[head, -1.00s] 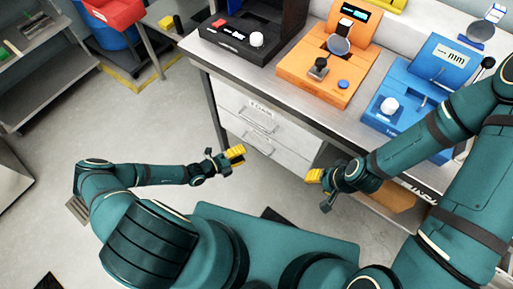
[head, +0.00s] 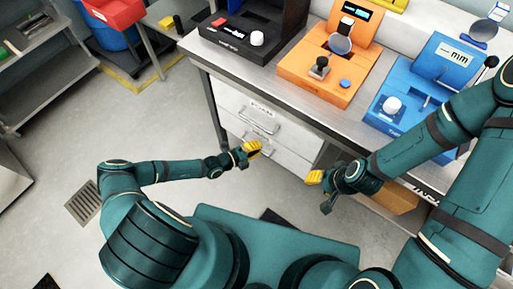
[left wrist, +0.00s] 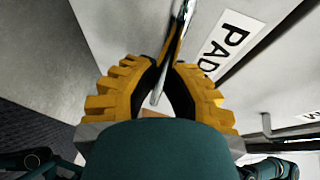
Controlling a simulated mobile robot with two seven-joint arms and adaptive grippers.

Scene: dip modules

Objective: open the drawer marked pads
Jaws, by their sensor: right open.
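The drawer marked PADS (left wrist: 275,25) shows in the left wrist view, its label (left wrist: 232,40) partly cut off by my finger. In the head view, the lower drawer (head: 287,154) of the white cabinet is closed, and my left gripper (head: 252,148) is at its handle. In the left wrist view, my left gripper (left wrist: 168,68) has its yellow fingers either side of the metal handle bar (left wrist: 181,28), close to it. I cannot tell whether they press on it. My right gripper (head: 315,177) is open and empty, right of the drawers.
The upper drawer (head: 240,102), with a label and handle, is closed above. The bench top holds a black device (head: 235,40), an orange device (head: 310,75) and a blue device (head: 405,110). Floor left of the cabinet is clear.

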